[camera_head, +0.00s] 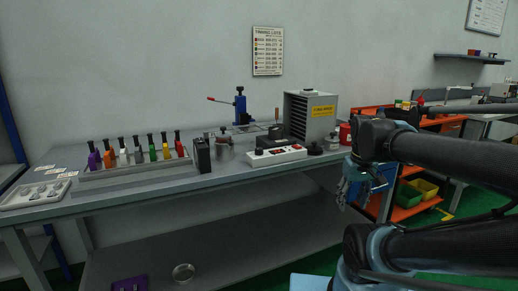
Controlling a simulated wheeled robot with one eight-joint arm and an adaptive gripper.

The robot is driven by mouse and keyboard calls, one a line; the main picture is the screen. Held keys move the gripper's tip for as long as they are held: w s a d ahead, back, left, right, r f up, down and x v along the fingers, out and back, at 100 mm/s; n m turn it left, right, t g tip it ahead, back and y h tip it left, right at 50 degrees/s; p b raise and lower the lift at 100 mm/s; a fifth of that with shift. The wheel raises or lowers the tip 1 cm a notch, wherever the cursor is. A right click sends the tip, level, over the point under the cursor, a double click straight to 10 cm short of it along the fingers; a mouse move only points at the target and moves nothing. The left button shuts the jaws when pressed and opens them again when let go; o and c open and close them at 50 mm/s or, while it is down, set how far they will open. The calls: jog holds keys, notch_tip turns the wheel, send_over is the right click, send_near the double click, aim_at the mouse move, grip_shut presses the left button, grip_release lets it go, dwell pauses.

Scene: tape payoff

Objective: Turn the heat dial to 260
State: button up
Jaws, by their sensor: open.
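A low white unit (277,156) with small dark and red details on its front lies near the front edge of the bench, right of the middle. It looks like the heat control, but the dial and its numbers are too small to read. My gripper (345,196) is open and empty, to the right of the unit and in front of the bench edge, apart from the unit. My black arm reaches in from the right.
A grey cabinet (310,118) with a yellow label stands behind the unit. A black box (202,156) and a metal pot (224,150) stand to its left. A rack (140,169) of several coloured-handled tools is further left. A red container (346,134) stands at right.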

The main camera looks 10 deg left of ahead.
jog(key=w+a+r+n, duration=0.5)
jog(key=w+a+r, duration=0.25)
jog(key=r, duration=0.35)
notch_tip(320, 180, up, 15)
jog(key=n+g, duration=0.1)
jog(key=n, duration=0.9)
send_over(259, 151)
jog(key=f, duration=0.5)
jog(key=w+f, duration=0.1)
jog(key=f, duration=1)
jog(key=shift+w+a+f, duration=0.2)
jog(key=shift+w+a, duration=0.05)
jog(key=shift+c, duration=0.2)
jog(key=c, duration=1)
